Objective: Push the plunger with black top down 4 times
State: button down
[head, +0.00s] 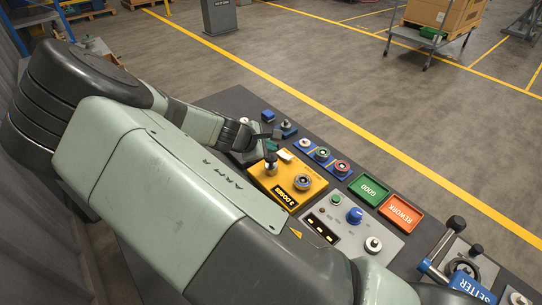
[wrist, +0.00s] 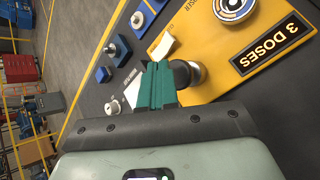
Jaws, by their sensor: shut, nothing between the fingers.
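The plunger with the black top (head: 271,159) stands upright on the yellow dispenser panel (head: 312,188), beside the label reading 3 DOSES. In the wrist view the plunger (wrist: 186,72) shows just right of the green fingertips, partly hidden by them. My gripper (head: 262,136) is shut and empty, just behind the plunger in the head view. In the wrist view my gripper (wrist: 156,84) has its two green fingers together. Whether the fingers touch the plunger I cannot tell.
Blue-based knobs (head: 322,154), a green GOOD tray (head: 369,190) and an orange REWORK tray (head: 400,213) lie to the right. A grey control panel (head: 340,240) is in front.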

aim_at(272, 156)
jog(key=shift+f, duration=0.1)
dwell(0.3)
jog(key=shift+f, duration=0.35)
jog(key=shift+f, duration=1.15)
dwell(1.0)
jog(key=shift+r, duration=1.6)
jog(key=shift+r, duration=0.1)
jog(key=shift+r, duration=2.4)
